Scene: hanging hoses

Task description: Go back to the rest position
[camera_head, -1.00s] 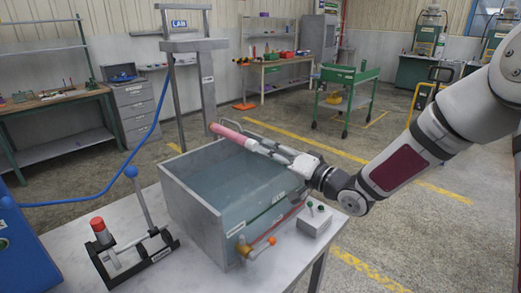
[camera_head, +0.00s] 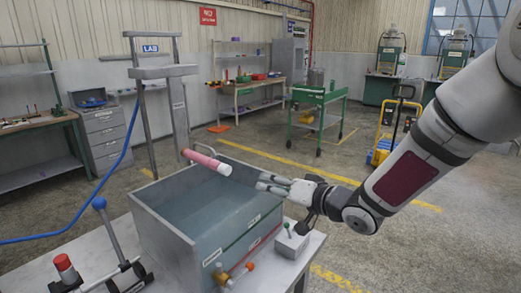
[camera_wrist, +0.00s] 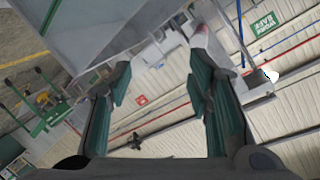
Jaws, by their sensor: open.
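A pink cylinder (camera_head: 207,162) with a pale end lies slanted in the picture above the back rim of the grey water tank (camera_head: 188,245). I cannot tell what holds it up. My gripper (camera_head: 262,182) is to its right, over the tank's right side, with a visible gap between them. The fingers are apart and nothing is between them. In the wrist view the open fingers (camera_wrist: 160,85) frame the far wall, and the pink end (camera_wrist: 199,38) shows beyond the right finger.
A grey stand (camera_head: 178,100) is behind the tank. A lever device (camera_head: 105,265) is at left, near a blue hose (camera_head: 95,195). A green cart (camera_head: 318,98) stands on open floor behind.

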